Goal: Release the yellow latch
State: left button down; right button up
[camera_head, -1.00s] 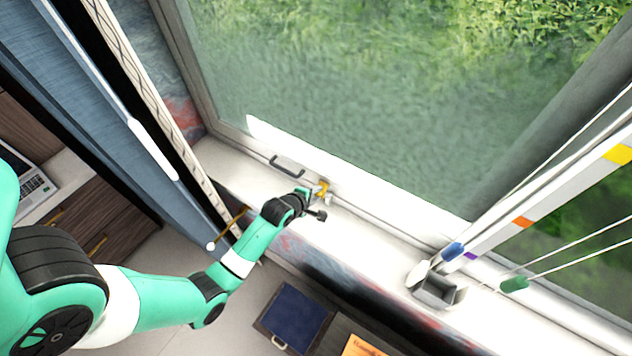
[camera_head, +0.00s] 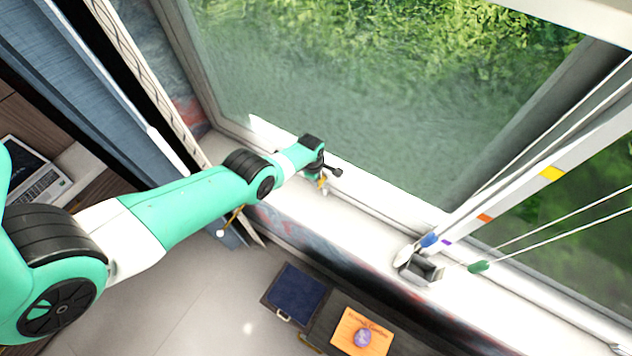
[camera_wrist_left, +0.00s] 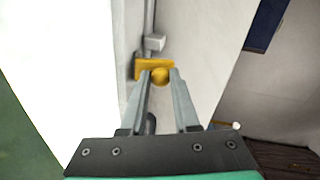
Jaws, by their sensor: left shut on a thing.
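The yellow latch (camera_head: 321,181) sits on the lower rail of the window frame, just below the glass. In the left wrist view its yellow plate and rounded knob (camera_wrist_left: 160,76) show between the fingertips. My left gripper (camera_wrist_left: 159,74) is shut on the latch, with one finger on each side of the knob. In the head view my left gripper (camera_head: 324,186) hangs over the sill, and its wrist partly covers the latch. My right gripper is not in view.
A grey box-shaped holder (camera_head: 425,268) stands on the white sill (camera_head: 360,230) to the right, near blue and green cord ends. An orange book (camera_head: 350,325) with a purple object lies below. A laptop (camera_head: 38,185) is at the left. The sill between latch and holder is clear.

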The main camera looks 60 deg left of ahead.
pick_arm(q)
jog(key=shift+w+a+r+b, duration=0.15)
jog(key=shift+w+r+b, duration=0.05)
jog(key=shift+r+b, duration=0.15)
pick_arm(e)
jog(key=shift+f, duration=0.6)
pick_arm(q)
jog(key=c, duration=0.7)
grip_release()
jog(key=shift+s, duration=0.1)
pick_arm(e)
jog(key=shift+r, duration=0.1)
